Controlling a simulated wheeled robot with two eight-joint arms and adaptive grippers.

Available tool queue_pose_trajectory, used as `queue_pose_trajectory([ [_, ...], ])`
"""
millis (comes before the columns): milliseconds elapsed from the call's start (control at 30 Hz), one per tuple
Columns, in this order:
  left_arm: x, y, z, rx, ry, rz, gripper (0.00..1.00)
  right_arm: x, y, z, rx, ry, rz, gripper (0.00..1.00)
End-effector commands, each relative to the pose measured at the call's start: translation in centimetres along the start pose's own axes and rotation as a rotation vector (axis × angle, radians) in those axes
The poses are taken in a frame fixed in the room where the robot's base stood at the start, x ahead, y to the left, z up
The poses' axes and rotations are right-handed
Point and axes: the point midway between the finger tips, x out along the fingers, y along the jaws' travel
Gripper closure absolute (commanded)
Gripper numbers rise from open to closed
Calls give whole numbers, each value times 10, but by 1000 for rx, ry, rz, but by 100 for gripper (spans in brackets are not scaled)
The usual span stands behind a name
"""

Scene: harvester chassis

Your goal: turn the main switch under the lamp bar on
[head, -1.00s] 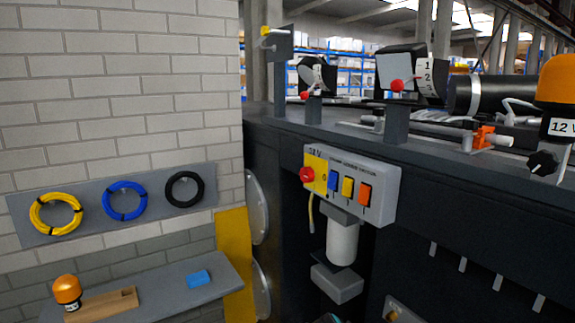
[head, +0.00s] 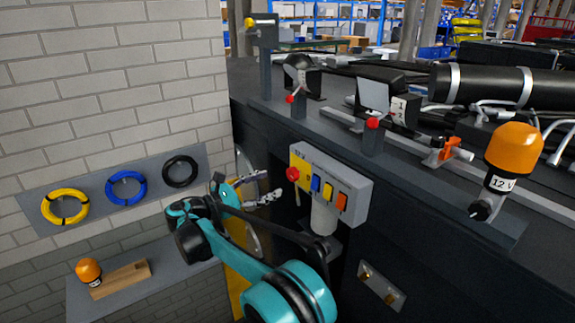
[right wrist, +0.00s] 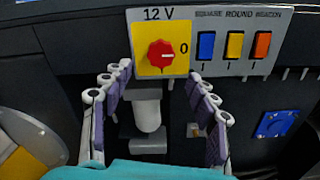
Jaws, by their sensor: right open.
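The main switch is a red knob (head: 292,174) on a yellow plate at the left end of a grey switch box (head: 352,205), below the lamp bar (head: 400,165). In the right wrist view the red knob (right wrist: 160,53) sits under "12 V", with a "0" to its right. My right gripper (head: 272,184) is open and empty, just left of the knob in the head view. In the right wrist view its fingers (right wrist: 160,76) are spread to either side below the knob, apart from it. My left gripper is not in view.
Blue, yellow and orange rocker switches (right wrist: 234,46) sit right of the knob. An orange beacon (head: 513,150) and lamps stand on the bar above. A brick wall with cable coils (head: 126,188) and a shelf (head: 185,267) with another beacon are at the left.

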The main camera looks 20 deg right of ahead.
Motion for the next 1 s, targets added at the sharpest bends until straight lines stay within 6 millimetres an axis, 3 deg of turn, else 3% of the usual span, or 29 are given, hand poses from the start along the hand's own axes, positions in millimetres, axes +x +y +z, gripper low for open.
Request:
queue_pose_trajectory([
  [500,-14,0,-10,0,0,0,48,71,0,1,-1,-3,-2,41],
  [867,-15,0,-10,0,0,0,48,77,0,-1,-1,-2,0,41],
  [1000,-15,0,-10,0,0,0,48,77,0,-1,-1,-2,0,78],
])
